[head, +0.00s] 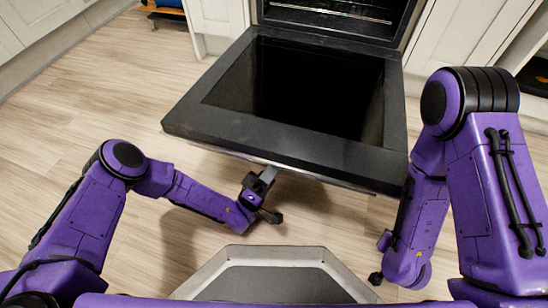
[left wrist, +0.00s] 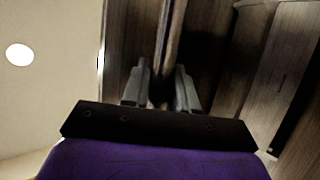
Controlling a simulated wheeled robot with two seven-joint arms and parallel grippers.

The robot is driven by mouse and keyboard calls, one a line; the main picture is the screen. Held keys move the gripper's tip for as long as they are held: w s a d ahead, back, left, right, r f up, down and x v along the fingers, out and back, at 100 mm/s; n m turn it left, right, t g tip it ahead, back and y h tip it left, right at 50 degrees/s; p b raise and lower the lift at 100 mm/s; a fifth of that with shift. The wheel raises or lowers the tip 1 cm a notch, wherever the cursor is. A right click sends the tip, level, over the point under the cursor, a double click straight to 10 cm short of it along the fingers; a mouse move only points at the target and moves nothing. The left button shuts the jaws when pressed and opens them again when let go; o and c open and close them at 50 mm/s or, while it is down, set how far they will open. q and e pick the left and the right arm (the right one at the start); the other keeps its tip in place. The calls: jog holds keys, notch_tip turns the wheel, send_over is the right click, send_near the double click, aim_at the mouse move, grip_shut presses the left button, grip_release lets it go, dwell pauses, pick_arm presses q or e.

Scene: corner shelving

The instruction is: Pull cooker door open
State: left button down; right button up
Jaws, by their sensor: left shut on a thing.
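The cooker door (head: 285,135) is swung down, dark and lying roughly flat in front of the cooker (head: 330,22), whose cavity stands open behind it. A light handle bar (head: 228,153) runs along the door's front edge, partly hidden below it. My left gripper (head: 268,190) is at that front edge, left of its middle. In the left wrist view its two grey fingers (left wrist: 161,90) stand on either side of a long narrow bar, shut on it. My right gripper (head: 380,260) hangs low, near the door's front right corner and apart from it; its jaws are unclear.
Pale cabinets (head: 218,22) flank the cooker on the left, with another cabinet (head: 465,35) on the right. The wooden floor (head: 90,110) left of the door is clear. My base lies close in front of the door.

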pick_arm(q)
jog(key=shift+w+a+f, duration=0.1)
jog(key=shift+a, duration=0.1)
jog(key=c, duration=1)
grip_release()
pick_arm(e)
jog(key=shift+w, duration=0.1)
pick_arm(q)
jog(key=shift+o, duration=0.2)
jog(key=shift+d, duration=0.1)
pick_arm(e)
jog(key=shift+a, duration=0.1)
pick_arm(q)
jog(key=shift+d, duration=0.1)
